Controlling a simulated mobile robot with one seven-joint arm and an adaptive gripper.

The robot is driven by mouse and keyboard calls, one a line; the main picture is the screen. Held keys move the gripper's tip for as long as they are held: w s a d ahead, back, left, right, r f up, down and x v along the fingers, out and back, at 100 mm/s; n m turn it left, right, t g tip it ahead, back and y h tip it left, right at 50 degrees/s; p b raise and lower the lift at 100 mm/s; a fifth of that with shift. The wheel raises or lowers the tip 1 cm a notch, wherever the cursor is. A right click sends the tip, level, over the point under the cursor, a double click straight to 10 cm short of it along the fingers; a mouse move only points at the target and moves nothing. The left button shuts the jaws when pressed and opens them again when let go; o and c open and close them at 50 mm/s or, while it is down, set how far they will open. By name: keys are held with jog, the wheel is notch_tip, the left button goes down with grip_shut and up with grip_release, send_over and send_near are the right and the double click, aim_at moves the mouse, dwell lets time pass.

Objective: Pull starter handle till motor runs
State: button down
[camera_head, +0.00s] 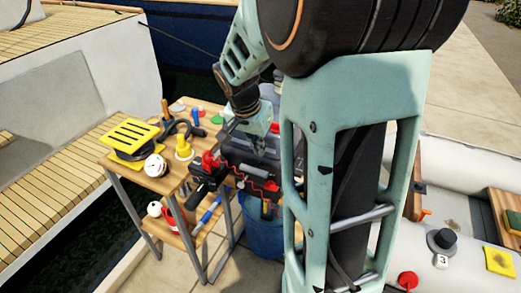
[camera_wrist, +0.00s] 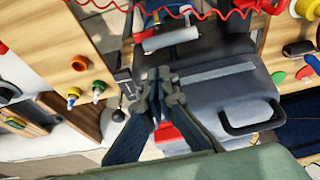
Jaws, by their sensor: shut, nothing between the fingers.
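The outboard motor's dark grey cowling (camera_head: 262,146) shows in the head view behind my arm, partly hidden by it. In the wrist view the cowling (camera_wrist: 215,92) fills the centre right, with a black loop handle (camera_wrist: 250,118) at its lower right. My gripper (camera_wrist: 163,76) is shut and empty over the cowling's left side. A red part (camera_wrist: 168,133) shows behind its fingers, mostly hidden; I cannot tell whether it is the starter handle. My fingers hold no handle or cord.
A wooden table (camera_head: 150,177) at the left carries a yellow slotted item (camera_head: 130,136), a white ball-like item (camera_head: 155,165) and small tools. A red coiled cord (camera_wrist: 215,14) hangs along the motor. A blue bin (camera_head: 263,232) stands below. A grey inflatable boat (camera_head: 468,165) lies right.

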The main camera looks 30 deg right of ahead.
aim_at(263, 162)
jog(key=x, duration=0.8)
jog(key=shift+w+d+f, duration=0.1)
jog(key=shift+w+f, duration=0.05)
jog(key=shift+f, duration=0.15)
jog(key=shift+s+a+f+b, duration=0.15)
jog(key=shift+s+a+b, duration=0.25)
jog(key=shift+b, duration=0.3)
jog(key=s+a+b, duration=0.7)
jog(key=s+a, duration=0.1)
jog(key=a, duration=0.3)
jog(key=shift+s, duration=0.35)
jog(key=shift+r, duration=0.2)
